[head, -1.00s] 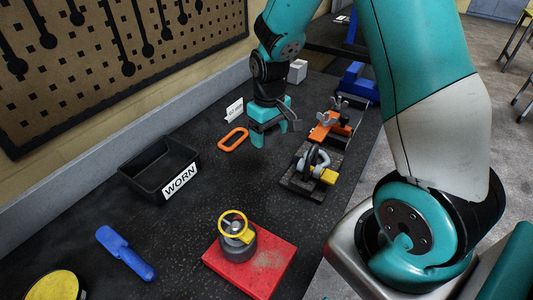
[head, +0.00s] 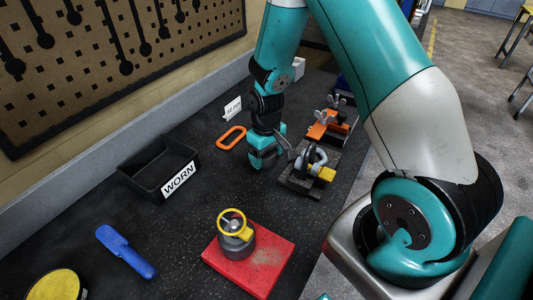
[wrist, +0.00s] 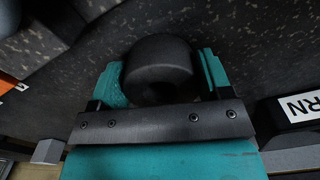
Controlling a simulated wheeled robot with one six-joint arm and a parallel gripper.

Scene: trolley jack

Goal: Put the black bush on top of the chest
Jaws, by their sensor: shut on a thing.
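The black bush (wrist: 160,65), a short round dark cylinder, sits between the two teal fingers of my gripper (wrist: 163,85) in the wrist view. The gripper is shut on it. In the head view my gripper (head: 265,158) hangs above the dark bench, left of the grey ring fixture and in front of the orange ring; the bush is hard to make out there. I cannot pick out the chest with certainty; a blue object (head: 343,86) behind my arm is mostly hidden.
A black bin (head: 145,180) marked WORN stands to the left. A red plate (head: 270,270) carries a grey cylinder with a yellow ring (head: 234,224). A blue-handled tool (head: 125,252), an orange ring (head: 231,138), a grey ring fixture (head: 313,160) and an orange clamp (head: 328,125) lie around.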

